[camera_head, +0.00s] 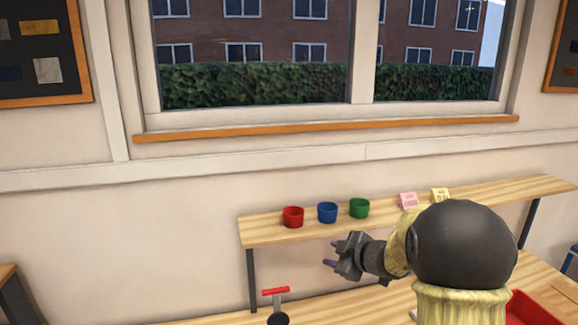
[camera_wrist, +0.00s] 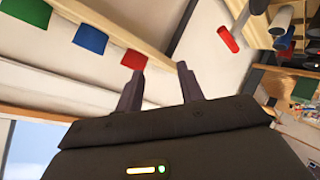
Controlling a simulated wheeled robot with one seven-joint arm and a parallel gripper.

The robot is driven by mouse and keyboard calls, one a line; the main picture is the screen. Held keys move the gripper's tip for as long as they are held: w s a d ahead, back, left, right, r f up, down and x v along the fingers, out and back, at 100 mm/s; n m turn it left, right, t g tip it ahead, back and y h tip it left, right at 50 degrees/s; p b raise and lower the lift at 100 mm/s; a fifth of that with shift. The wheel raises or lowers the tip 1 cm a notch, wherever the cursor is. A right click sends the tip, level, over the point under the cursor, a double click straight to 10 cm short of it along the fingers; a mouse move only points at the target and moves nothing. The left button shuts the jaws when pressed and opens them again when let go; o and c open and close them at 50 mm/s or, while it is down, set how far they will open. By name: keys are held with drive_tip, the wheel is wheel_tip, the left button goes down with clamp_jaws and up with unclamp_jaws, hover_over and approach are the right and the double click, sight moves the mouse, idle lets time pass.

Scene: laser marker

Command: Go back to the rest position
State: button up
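My gripper (camera_head: 334,254) is in front of the wall, below the raised wooden shelf, at the right of centre in the head view. Its fingers point left. In the wrist view my gripper (camera_wrist: 160,69) has its two dark fingers apart with nothing between them. My own arm hides part of the shelf's right side and the worktop in the head view.
A raised shelf (camera_head: 275,232) bears a red cup (camera_head: 293,217), a blue cup (camera_head: 327,213), a green cup (camera_head: 359,208), a pink block (camera_head: 408,201) and a yellow block (camera_head: 439,194). A red-topped lever (camera_head: 276,291) stands below. A red tray (camera_head: 532,309) is at lower right.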

drive_tip(key=s+d+f+m+g+h, duration=0.1)
drive_tip(key=s+f+m+g+h, duration=0.1)
drive_tip(key=s+m, duration=0.3)
drive_tip(key=s+d+f+m+g+h+b, duration=0.1)
drive_tip(key=s+f+m, duration=0.4)
drive_tip(key=s, duration=0.9)
drive_tip(key=s+d+f+m+g+h+b, duration=0.1)
drive_tip(key=s+f+m+g+h, duration=0.2)
drive_tip(key=s, duration=0.7)
drive_tip(key=shift+f+m+g, duration=0.3)
drive_tip(key=shift+m+g, duration=0.5)
drive_tip(key=shift+m, duration=0.2)
